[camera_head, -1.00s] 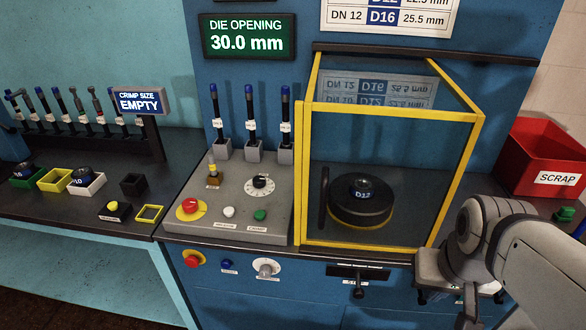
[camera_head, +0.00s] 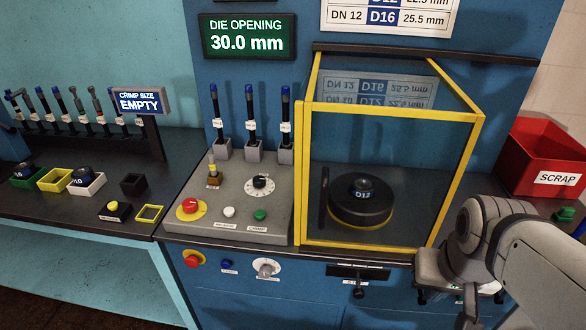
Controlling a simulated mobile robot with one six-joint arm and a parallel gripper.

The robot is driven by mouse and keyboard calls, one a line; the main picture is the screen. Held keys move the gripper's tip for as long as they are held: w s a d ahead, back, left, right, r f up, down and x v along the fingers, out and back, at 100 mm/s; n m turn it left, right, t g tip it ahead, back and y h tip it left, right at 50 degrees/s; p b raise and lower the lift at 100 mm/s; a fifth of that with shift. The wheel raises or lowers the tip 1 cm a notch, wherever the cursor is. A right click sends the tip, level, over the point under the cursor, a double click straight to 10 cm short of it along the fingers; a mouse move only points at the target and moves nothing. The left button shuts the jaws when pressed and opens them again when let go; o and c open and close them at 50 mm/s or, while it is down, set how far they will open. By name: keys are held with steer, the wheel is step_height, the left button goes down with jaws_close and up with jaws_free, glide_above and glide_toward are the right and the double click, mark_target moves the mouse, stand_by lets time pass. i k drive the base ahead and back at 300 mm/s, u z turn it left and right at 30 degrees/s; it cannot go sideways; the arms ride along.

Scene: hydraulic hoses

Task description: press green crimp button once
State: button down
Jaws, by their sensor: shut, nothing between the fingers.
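The green crimp button (camera_head: 260,215) is a small round button at the front right of the sloped grey control panel (camera_head: 225,195). A label below it appears to read CRIMP. A white button (camera_head: 229,212) and a red button on a yellow base (camera_head: 190,206) are to its left. My arm shows at the lower right, well to the right of the panel and apart from the button. The display above reads DIE OPENING 30.0 mm (camera_head: 248,36).
A yellow-framed clear guard (camera_head: 390,175) stands right of the panel, around a die marked D12 (camera_head: 362,205). A red SCRAP bin (camera_head: 545,160) and another green button (camera_head: 564,214) are at right. The space before the panel looks clear.

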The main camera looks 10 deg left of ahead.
mark_target(260, 214)
steer(key=z, duration=1.8)
steer(key=k, duration=2.05)
steer(key=u, duration=1.9)
steer(key=i, duration=1)
